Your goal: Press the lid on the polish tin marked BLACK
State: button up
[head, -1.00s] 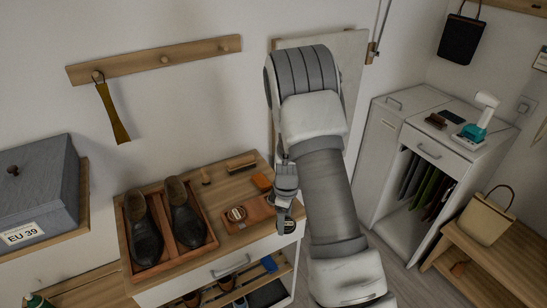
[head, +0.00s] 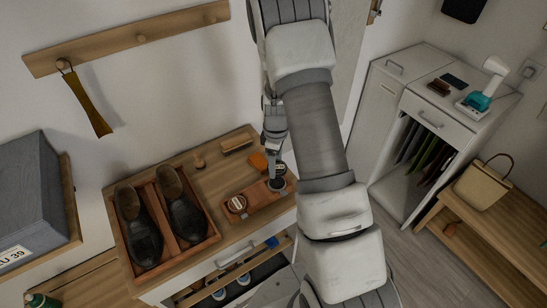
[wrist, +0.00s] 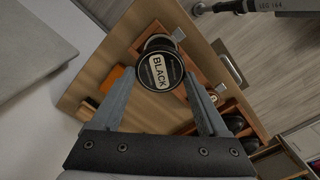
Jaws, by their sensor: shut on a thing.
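A dark round lid with a cream label reading BLACK (wrist: 160,70) sits between my fingertips in the wrist view. My gripper (head: 276,175) is shut on it, above the right end of a brown tray (head: 262,194) on the wooden dresser top. A round dark rim (wrist: 158,42) shows partly behind the lid; the lid hides most of it. I cannot tell whether lid and rim touch. A second round tin with a pale label (head: 237,203) stands at the tray's left end.
A divided wooden tray (head: 206,235) with two dark shoes (head: 183,214) stands to the left. An orange block (head: 258,162) and a brush (head: 236,144) lie behind the brown tray. A small wooden knobbed item (head: 199,162) stands nearby.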

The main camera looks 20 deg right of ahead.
jog(key=b, duration=0.3)
send_over(276, 182)
jog(key=shift+f, duration=2.45)
jog(key=shift+w+f+b, duration=0.1)
jog(key=shift+f+b, duration=0.4)
jog(key=shift+f, duration=0.25)
jog(key=shift+b, duration=0.5)
jog(key=shift+f+b, duration=0.15)
jog(key=shift+b, duration=0.4)
jog(key=o, duration=1.2)
